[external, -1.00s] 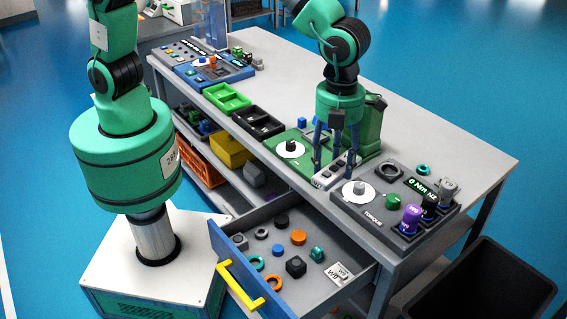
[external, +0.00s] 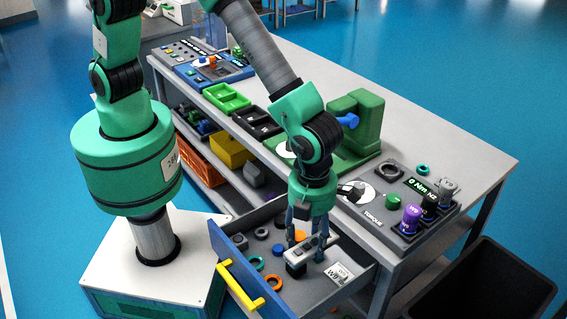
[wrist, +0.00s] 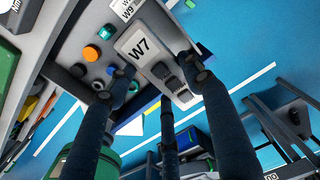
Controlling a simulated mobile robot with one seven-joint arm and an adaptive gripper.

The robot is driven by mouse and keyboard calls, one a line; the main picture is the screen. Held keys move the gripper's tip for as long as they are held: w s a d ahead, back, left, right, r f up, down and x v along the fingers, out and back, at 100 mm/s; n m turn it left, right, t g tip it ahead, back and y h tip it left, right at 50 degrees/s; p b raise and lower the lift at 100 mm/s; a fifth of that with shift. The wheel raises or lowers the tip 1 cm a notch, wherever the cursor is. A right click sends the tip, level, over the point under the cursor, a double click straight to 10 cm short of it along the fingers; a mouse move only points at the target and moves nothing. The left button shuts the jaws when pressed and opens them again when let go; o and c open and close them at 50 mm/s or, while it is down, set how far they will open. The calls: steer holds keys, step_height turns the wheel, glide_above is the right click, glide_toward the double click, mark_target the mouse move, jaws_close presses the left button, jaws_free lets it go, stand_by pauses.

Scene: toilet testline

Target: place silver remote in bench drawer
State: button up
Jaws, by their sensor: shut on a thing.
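The silver remote (external: 303,253) is held between the fingers of my gripper (external: 308,242), over the inside of the open bench drawer. It lies at a slant, and fingers hide part of it. In the wrist view the remote (wrist: 143,44) has a white W7 label and dark parts at one end, and the fingers of my gripper (wrist: 155,77) close around it. The bench drawer (external: 362,281) is pulled out, with a blue front and yellow handle. The external view does not show clearly how high the remote hangs above the drawer floor.
The drawer holds several loose parts, including an orange ring (external: 273,282) and a white-labelled grey item (external: 340,273). A torque station (external: 373,214) and a green machine (external: 366,125) stand on the bench above. A black bin (external: 485,282) stands at the right.

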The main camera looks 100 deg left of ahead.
step_height(320, 180, down, 12)
steer(key=shift+f, duration=0.25)
steer(key=b, duration=0.1)
glide_above(305, 299)
steer(key=shift+f, duration=3.15)
steer(key=shift+f+b, duration=0.55)
steer(key=shift+f, duration=1.3)
steer(key=shift+f, duration=0.15)
steer(key=o, duration=1)
steer(key=shift+c, duration=0.2)
